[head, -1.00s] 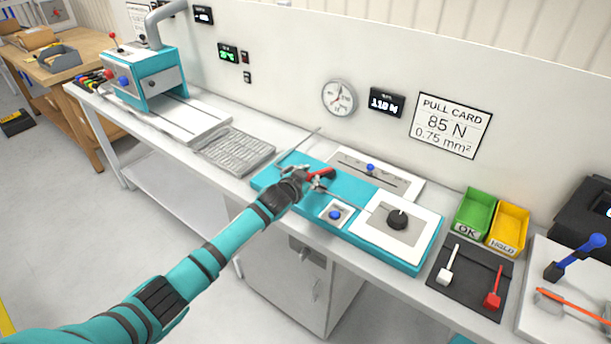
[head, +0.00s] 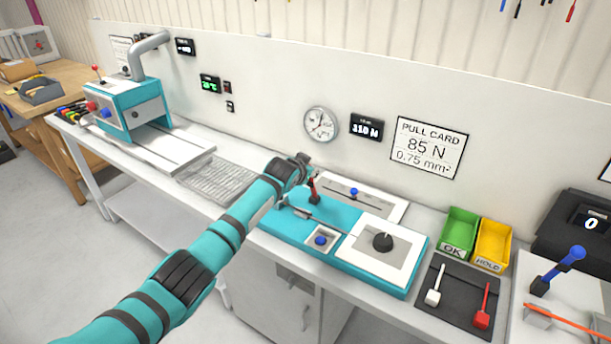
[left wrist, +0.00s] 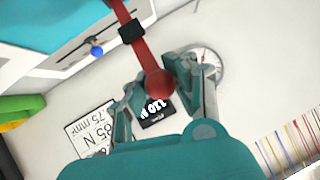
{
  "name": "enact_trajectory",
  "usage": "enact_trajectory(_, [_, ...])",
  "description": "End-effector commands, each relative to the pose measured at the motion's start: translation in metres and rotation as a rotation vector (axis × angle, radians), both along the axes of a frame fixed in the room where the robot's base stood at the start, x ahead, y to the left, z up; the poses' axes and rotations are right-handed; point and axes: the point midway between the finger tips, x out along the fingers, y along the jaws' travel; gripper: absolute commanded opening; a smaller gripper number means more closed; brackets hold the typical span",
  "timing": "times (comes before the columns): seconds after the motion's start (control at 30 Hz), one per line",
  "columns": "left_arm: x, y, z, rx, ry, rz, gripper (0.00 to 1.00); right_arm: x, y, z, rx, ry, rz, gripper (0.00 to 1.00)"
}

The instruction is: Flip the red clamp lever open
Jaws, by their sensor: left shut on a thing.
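The red clamp lever (head: 314,191) stands roughly upright on the teal fixture (head: 335,212) in the head view. In the left wrist view the lever (left wrist: 143,55) has a black collar and a round red knob at its end. My left gripper (head: 304,163) is at the lever's top and shut on it. In the left wrist view the knob lies between the fingers of my left gripper (left wrist: 156,84). The clamp's base is partly hidden behind my left arm in the head view. My right gripper is not in view.
A slotted white panel with a blue knob (head: 354,191) lies behind. A green bin (head: 459,231) and a yellow bin (head: 493,246) stand to the right. The wall is close behind.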

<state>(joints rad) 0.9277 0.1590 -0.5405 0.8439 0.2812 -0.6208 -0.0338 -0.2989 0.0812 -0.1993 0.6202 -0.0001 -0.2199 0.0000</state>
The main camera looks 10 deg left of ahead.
Motion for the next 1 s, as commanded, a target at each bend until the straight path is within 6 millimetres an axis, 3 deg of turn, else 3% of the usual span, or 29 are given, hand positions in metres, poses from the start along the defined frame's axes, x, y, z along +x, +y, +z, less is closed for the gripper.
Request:
enact_trajectory(0.67, [0.0074, -0.0012, 0.0055, 0.004, -0.008, -0.001, 0.00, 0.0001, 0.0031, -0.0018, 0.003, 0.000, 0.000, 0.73])
enact_trajectory(0.7, [0.0074, -0.0012, 0.0055, 0.004, -0.008, -0.001, 0.19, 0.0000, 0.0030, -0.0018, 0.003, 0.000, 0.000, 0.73])
enact_trajectory(0.93, [0.0066, -0.0018, 0.0038, 0.002, -0.005, -0.001, 0.49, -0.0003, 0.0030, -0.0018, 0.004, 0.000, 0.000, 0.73])
enact_trajectory(1.0, [0.0064, -0.0021, 0.0032, 0.002, -0.004, 0.000, 0.51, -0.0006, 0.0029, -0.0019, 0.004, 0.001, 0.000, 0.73])
